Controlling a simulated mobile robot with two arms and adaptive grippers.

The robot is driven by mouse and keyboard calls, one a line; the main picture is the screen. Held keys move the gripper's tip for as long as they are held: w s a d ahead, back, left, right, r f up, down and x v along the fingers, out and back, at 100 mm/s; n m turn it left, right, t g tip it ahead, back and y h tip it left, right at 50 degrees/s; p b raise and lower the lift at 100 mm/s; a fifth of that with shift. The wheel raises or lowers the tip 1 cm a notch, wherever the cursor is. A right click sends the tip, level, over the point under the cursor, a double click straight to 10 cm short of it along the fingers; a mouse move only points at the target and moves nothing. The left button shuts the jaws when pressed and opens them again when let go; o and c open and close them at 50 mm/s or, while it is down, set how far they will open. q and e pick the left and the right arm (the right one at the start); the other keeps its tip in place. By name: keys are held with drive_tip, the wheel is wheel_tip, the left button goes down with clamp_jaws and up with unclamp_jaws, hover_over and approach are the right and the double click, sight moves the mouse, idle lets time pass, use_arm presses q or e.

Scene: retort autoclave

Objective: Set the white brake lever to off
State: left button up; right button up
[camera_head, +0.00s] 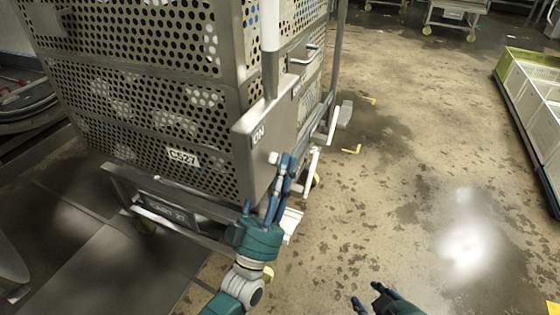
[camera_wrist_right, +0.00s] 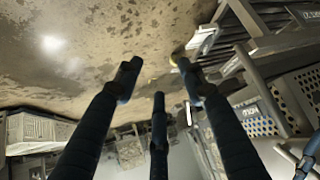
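A long white handle (camera_head: 270,25) stands upright on a grey rod at the corner of the perforated steel cart; it looks like the brake lever. Its rod meets a grey plate (camera_head: 258,165) marked ON. My left gripper (camera_head: 284,165) is in front of this plate, well below the white handle, with its blue fingers pointing up and close together. I cannot tell whether they hold anything. My right gripper (camera_head: 373,298) is low in the head view, over the floor and apart from the cart. In the right wrist view its fingers (camera_wrist_right: 160,85) are spread and empty.
The perforated cart (camera_head: 150,95) fills the left. White bars (camera_head: 311,165) stick out at its lower right side. A row of pale crates (camera_head: 535,95) stands at the right. The wet brown floor (camera_head: 400,170) between them is clear.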

use_arm(q)
drive_tip(key=shift+w+d+r, duration=0.1)
drive_tip(key=shift+w+r, duration=0.25)
drive_tip(key=shift+c, duration=0.2)
clamp_jaws()
use_arm(e)
drive_tip(key=shift+r, duration=0.1)
